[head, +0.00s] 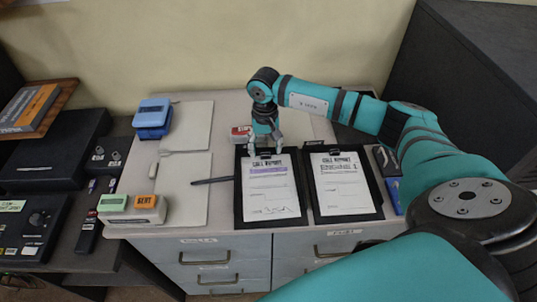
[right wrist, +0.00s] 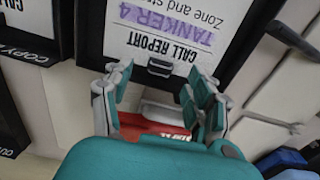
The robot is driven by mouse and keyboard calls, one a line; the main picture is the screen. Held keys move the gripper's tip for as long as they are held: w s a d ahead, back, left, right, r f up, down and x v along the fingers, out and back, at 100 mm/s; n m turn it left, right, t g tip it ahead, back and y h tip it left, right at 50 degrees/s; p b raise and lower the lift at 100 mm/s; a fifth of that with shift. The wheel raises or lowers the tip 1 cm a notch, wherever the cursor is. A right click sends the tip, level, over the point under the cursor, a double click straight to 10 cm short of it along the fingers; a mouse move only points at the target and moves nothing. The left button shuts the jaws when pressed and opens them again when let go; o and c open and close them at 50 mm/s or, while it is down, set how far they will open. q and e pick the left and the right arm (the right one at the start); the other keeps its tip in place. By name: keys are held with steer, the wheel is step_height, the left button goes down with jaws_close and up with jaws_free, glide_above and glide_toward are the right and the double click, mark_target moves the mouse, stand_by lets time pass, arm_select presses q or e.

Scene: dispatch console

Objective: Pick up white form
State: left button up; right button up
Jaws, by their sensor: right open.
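Two white forms headed "CALL REPORT" lie on black clipboards side by side on the grey cabinet top. The right form (head: 342,188) seems to read "ENGINE 1" and has no coloured band. My right gripper (head: 265,149) is open at the top edge of the left clipboard (head: 240,208), by its dark clip (right wrist: 159,68). In the right wrist view its fingers (right wrist: 155,95) point toward that clip, with nothing held. My left gripper is not in view.
A red and white block (head: 240,131) sits just behind the left clipboard, close to my right gripper. A black pen (head: 212,180) lies left of it. Blue (head: 153,118) and green-orange (head: 133,207) desk items stand further left. Dark and blue items (head: 393,192) border the right clipboard.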

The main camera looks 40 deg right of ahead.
steer(key=shift+f, duration=1.25)
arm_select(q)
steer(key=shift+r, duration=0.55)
arm_select(e)
steer(key=c, duration=1.1)
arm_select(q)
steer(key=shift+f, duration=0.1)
arm_select(e)
steer(key=shift+r, duration=0.1)
steer(key=shift+c, duration=0.2)
